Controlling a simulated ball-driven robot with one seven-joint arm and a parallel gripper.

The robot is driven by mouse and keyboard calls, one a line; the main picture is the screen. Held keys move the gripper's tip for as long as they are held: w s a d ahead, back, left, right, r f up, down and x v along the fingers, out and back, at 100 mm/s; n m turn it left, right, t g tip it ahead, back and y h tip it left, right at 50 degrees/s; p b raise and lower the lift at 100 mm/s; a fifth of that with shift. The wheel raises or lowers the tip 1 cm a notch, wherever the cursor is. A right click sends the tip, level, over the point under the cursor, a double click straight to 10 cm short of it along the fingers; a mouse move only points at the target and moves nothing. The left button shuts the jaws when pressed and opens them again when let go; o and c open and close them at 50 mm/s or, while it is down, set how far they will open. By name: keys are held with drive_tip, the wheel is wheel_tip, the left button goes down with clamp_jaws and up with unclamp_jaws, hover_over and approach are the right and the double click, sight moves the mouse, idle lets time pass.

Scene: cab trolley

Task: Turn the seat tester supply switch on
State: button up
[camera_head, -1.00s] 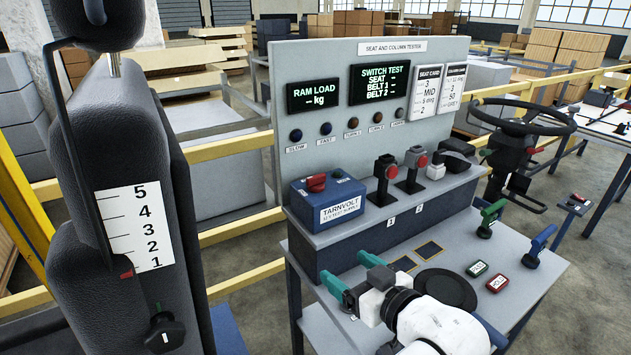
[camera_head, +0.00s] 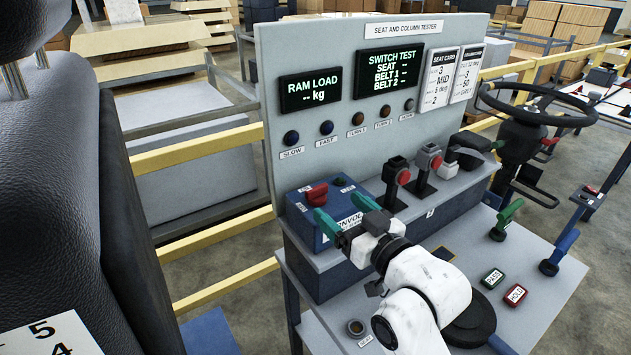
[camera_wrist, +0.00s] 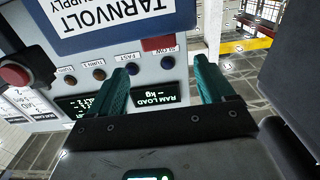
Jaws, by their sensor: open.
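The blue Tarnvolt supply box (camera_head: 345,189) sits on the tester's raised shelf, with a red switch knob (camera_head: 317,194) on top at its left. In the upside-down wrist view, the box's white label (camera_wrist: 115,15) fills the top, and the red knob (camera_wrist: 158,43) shows between the finger lines, beyond the tips. My gripper (camera_head: 346,210) is open and empty, with teal fingers in front of the box and covering part of its label. It also shows in the wrist view (camera_wrist: 166,64). The gap between fingers and knob is hard to judge; I see no contact.
Two red-button switches (camera_head: 403,177) stand right of the box. The display panel (camera_head: 370,100) rises behind it. A black seat (camera_head: 75,200) fills the left side.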

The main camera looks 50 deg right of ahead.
sight(318, 189)
drive_tip(key=p+x, duration=0.1)
drive_tip(key=x, duration=0.8)
drive_tip(key=shift+p, duration=0.3)
drive_tip(key=c, duration=1)
drive_tip(key=shift+o, duration=0.2)
